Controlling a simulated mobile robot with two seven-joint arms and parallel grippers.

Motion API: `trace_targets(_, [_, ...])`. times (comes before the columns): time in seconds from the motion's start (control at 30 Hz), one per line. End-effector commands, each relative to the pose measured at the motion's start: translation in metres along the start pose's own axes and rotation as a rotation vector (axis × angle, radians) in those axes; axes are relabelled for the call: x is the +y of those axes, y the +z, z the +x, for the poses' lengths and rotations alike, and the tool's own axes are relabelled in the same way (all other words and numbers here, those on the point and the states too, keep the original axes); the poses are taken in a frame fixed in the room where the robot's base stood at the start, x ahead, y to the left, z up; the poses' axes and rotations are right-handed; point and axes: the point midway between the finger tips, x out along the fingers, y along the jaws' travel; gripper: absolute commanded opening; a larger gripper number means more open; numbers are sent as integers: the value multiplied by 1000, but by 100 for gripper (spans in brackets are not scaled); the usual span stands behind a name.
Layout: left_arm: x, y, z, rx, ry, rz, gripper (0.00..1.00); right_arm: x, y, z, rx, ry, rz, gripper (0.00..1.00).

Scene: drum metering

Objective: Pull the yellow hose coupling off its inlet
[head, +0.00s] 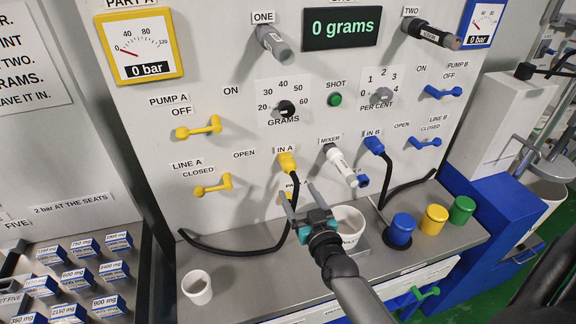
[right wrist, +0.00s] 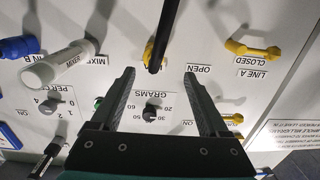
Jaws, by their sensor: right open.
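The yellow hose coupling (head: 287,162) sits on the panel at the IN A label, with a black hose (head: 297,200) hanging from it to the counter and curving left. In the right wrist view the yellow coupling (right wrist: 150,52) is just beyond my fingertips, partly covered by the black hose (right wrist: 163,30). My right gripper (head: 299,190) is below and slightly right of the coupling, its fingers spread towards the panel. In the right wrist view the right gripper (right wrist: 160,74) is open, with nothing held between the fingers. My left gripper is not in view.
The grey-white mixer nozzle (head: 340,165) and blue coupling (head: 374,146) are to the right. The yellow LINE A lever (head: 213,186) is to the left. A white cup (head: 197,287) and a white container (head: 347,222) stand on the counter (head: 250,285).

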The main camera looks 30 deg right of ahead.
Motion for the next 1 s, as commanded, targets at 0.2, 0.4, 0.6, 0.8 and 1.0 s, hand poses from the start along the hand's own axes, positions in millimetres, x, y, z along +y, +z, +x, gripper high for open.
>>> trace_targets(0.2, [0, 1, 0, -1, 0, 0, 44, 9, -2, 2, 25, 34, 3, 78])
trace_targets(0.4, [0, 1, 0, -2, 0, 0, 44, 9, -2, 2, 25, 33, 3, 78])
trace_targets(0.6, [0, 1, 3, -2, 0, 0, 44, 9, -2, 8, 27, 33, 4, 78])
trace_targets(0.8, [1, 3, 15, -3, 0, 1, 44, 9, -2, 32, 28, 32, 5, 78])
trace_targets(1.0, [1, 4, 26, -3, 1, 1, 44, 10, -2, 61, 27, 32, 3, 78])
